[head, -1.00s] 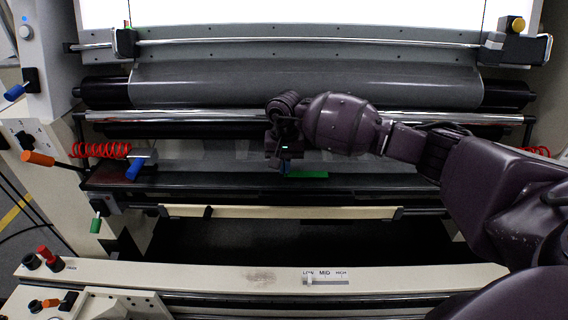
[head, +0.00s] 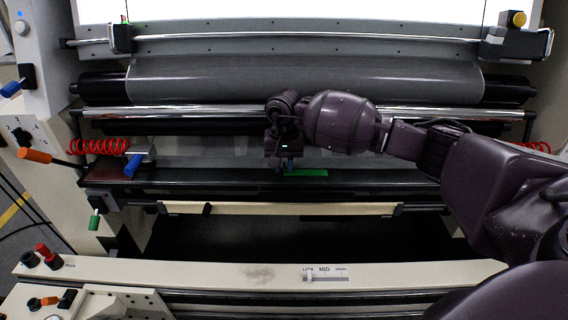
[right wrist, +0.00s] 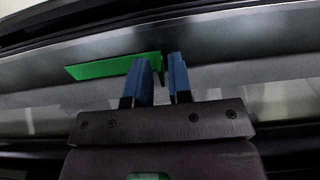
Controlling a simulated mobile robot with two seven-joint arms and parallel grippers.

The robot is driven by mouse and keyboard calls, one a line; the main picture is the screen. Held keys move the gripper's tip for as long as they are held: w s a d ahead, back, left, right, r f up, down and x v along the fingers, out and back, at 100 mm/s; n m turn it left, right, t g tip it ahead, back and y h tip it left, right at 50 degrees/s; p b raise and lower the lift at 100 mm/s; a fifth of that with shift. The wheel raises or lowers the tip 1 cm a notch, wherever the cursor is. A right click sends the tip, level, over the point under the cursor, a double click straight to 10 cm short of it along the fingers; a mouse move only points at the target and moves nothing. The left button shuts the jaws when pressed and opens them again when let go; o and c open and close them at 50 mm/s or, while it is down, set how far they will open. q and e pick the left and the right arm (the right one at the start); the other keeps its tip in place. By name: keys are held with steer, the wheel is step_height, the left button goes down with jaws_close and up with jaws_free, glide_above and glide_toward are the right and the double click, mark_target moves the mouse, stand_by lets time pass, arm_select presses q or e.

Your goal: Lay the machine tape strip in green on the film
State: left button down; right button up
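The green tape strip (head: 308,173) lies along the front edge of the grey film (head: 220,153), left to right. In the right wrist view the strip (right wrist: 112,66) looks flat, with one end beside and behind my fingers. My right gripper (head: 287,165) points down at the left end of the strip in the head view. In the right wrist view its two blue fingers (right wrist: 166,68) stand apart with a gap between them, and nothing is clearly pinched. Whether the fingertips touch the film cannot be told. My left gripper is not in view.
A large grey roller (head: 300,80) and a chrome bar (head: 200,113) cross behind the film. A blue-handled clamp (head: 134,163) and a red coil (head: 98,147) sit at the left. A cream bar (head: 300,209) runs in front, with a dark opening below it.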

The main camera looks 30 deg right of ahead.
steer(key=shift+o, duration=0.8)
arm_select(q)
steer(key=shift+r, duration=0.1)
